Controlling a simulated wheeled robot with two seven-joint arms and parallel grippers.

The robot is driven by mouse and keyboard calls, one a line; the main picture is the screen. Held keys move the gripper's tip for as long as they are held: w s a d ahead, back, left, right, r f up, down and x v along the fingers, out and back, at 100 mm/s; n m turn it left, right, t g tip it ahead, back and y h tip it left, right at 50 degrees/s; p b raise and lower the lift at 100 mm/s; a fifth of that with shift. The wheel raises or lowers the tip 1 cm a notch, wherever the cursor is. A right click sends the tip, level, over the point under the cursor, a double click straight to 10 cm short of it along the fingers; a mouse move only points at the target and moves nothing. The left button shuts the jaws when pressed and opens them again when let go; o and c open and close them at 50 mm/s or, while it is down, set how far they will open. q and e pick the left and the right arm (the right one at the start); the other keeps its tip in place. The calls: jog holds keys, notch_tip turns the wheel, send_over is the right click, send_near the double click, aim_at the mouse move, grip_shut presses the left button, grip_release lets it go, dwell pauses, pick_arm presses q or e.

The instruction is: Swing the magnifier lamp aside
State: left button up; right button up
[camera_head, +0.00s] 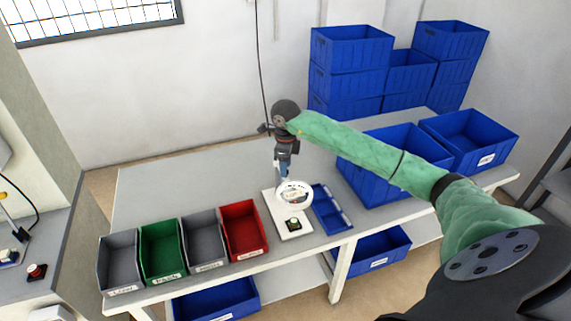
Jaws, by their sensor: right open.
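The magnifier lamp (294,204) shows as a white ring with a clear middle, above a white board (273,213) on the table. A small dark part with a yellow-green top (293,224) sits on the board, just in front of the ring. My right gripper (283,176) points down at the back left of the ring, open. It is close to the lamp, but I cannot tell whether it touches. My wrist and gripper hide whatever supports the lamp. My left gripper is not in view.
Grey, green, grey and red bins (243,228) line the front left of the table. A small blue tray (331,210) lies right of the board. Large blue crates (466,138) stand on the right. A thin black cable (259,60) hangs behind my wrist. The table's back left (170,185) is clear.

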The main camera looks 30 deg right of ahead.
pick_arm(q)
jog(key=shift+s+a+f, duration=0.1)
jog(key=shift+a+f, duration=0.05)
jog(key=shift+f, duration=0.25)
pick_arm(e)
jog(key=shift+f, duration=0.45)
grip_shut()
